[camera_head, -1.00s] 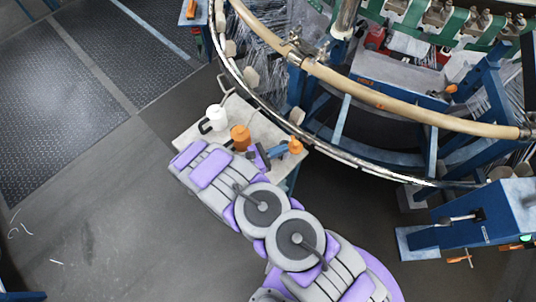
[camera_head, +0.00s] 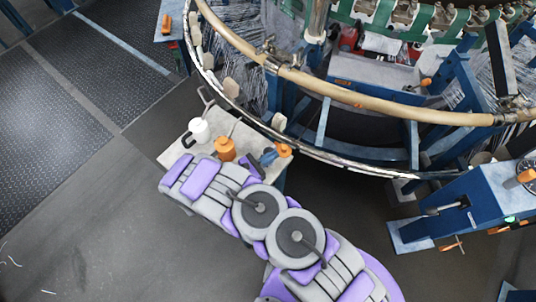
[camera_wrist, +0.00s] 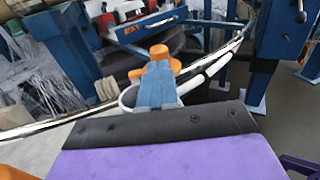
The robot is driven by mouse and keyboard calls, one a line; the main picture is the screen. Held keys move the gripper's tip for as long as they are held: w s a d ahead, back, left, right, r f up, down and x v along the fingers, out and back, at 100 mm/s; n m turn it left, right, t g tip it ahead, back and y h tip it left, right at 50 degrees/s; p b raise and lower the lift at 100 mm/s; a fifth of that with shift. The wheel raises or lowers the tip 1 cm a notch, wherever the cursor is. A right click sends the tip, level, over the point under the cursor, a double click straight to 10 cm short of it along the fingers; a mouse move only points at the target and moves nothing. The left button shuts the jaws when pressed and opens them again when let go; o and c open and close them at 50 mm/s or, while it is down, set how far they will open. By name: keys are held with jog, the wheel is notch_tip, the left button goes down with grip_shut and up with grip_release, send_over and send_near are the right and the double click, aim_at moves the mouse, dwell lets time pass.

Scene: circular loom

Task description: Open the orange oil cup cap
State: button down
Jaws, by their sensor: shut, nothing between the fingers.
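An orange, knobbed oil cup (camera_head: 283,150) stands near the right edge of a small pale table in the head view. It also shows in the wrist view (camera_wrist: 159,53), upright and partly hidden behind my fingers. My gripper (camera_head: 268,157) has blue fingers, which are shut and empty just left of the cup. In the wrist view my gripper (camera_wrist: 157,82) points at the cup's front. I cannot tell whether the fingers touch it. The seam between cap and cup is not clear.
A larger orange container (camera_head: 225,149) and a white mug-like can (camera_head: 199,130) stand left on the pale table (camera_head: 176,153). The loom's round metal rail (camera_head: 330,158) curves close behind. A blue machine stand (camera_head: 450,215) is at the right. Open floor lies at the lower left.

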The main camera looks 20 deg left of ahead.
jog(key=shift+w+d+n+t+y, duration=0.1)
jog(key=shift+d+n+t+y, duration=0.35)
jog(key=shift+n+t+y, duration=0.4)
jog(key=shift+w+d+n+t+y, duration=0.1)
jog(key=shift+d+n+t+y, duration=0.45)
jog(key=shift+y, duration=0.6)
jog(key=shift+w+d, duration=0.3)
jog(key=shift+d, duration=0.6)
jog(key=shift+s, duration=0.25)
jog(key=s+d+p, duration=0.2)
jog(key=s+p, duration=0.2)
jog(key=s, duration=0.9)
